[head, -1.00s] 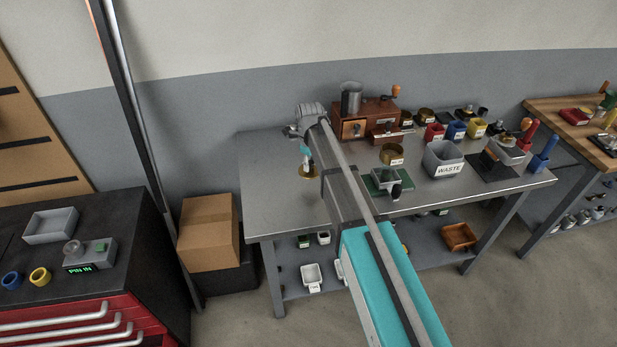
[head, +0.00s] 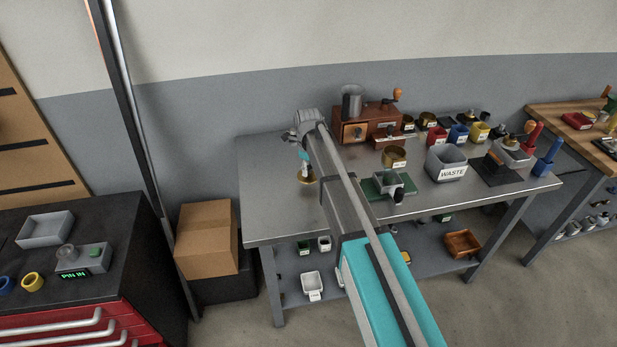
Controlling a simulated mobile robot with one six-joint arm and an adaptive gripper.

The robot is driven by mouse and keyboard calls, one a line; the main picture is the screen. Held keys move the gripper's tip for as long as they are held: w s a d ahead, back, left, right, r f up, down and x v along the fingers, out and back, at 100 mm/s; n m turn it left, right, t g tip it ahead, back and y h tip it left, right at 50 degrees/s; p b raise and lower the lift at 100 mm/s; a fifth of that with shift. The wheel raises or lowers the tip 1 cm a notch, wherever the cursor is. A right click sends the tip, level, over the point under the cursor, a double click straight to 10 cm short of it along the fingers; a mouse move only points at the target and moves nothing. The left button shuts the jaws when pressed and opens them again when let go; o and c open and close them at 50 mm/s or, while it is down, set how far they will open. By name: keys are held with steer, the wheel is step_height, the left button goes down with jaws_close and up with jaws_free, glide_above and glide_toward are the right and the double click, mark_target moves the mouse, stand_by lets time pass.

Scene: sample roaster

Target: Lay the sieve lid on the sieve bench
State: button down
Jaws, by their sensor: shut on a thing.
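The sieve lid (head: 306,181), a small round brass-coloured disc with a knob, is at the left part of the grey metal sieve bench (head: 270,205). My gripper (head: 304,168) points down at the end of my arm and is shut on the lid from above. The lid looks roughly level. I cannot tell whether its underside touches the bench top or hangs just above it. My arm hides part of the bench to the right of the lid. A brass sieve (head: 395,158) with a label stands farther right on the bench.
A wooden grinder box (head: 380,116) stands at the back. A green-based device (head: 385,187), a grey WASTE bin (head: 446,158) and several coloured cups occupy the right. The bench's left end is clear. A cardboard box (head: 207,240) and dark cabinet (head: 125,235) stand left of it.

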mark_target(309, 168)
steer(key=shift+f+b, duration=1.3)
steer(key=shift+f, duration=0.3)
steer(key=shift+f, duration=0.15)
steer(key=shift+c, duration=1.8)
jaws_free()
steer(key=shift+r, duration=0.2)
step_height(309, 168, up, 12)
steer(key=p, duration=1.2)
